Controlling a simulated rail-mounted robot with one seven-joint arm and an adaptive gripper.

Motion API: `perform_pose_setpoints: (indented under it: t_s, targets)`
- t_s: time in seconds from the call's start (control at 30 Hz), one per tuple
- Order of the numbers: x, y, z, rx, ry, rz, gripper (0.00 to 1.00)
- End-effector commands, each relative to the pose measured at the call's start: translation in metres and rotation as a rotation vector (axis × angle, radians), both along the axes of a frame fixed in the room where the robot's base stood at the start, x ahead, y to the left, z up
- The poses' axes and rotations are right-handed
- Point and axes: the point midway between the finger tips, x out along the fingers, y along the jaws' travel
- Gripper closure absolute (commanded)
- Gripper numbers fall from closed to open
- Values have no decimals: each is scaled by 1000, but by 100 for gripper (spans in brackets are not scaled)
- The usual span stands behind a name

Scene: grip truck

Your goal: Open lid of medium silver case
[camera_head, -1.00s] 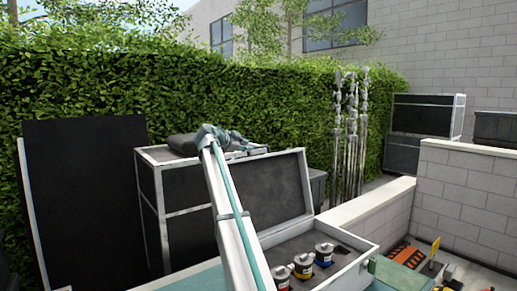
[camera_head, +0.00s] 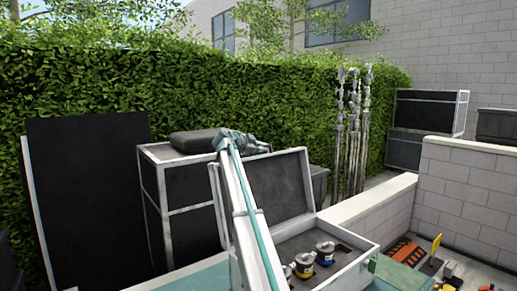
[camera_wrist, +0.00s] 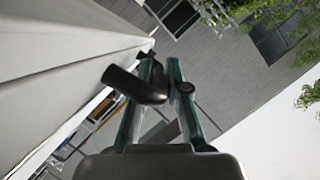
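The silver case (camera_head: 345,262) stands low in the middle of the head view with its dark-lined lid (camera_head: 285,185) raised and tilted back. Several cans (camera_head: 305,264) sit inside, partly hidden by my arm. My gripper (camera_head: 262,149) is at the top edge of the lid; whether it touches is unclear. In the wrist view, my gripper's teal fingers (camera_wrist: 162,62) are apart, with a narrow gap between the tips. A dark rounded piece (camera_wrist: 135,85) overlaps the left finger. A pale surface (camera_wrist: 50,45), perhaps the case, fills the left side close by.
A large dark silver-edged case (camera_head: 195,236) with a black bag (camera_head: 195,142) on top stands behind. A tall black panel (camera_head: 90,190) is at the left. A low wall (camera_head: 375,208) and light stands (camera_head: 353,130) are right; a hedge (camera_head: 100,80) is behind.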

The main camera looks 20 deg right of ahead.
Motion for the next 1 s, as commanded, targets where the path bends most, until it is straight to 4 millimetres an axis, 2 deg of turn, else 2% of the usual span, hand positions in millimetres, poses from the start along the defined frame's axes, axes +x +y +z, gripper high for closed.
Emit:
perform_pose_setpoints:
  t_s: [0.47, 1.0]
  targets:
    - [-5, -1, -1, 2, -9, -1, 100]
    - [-78, -19, 14, 49, -207, -2, 100]
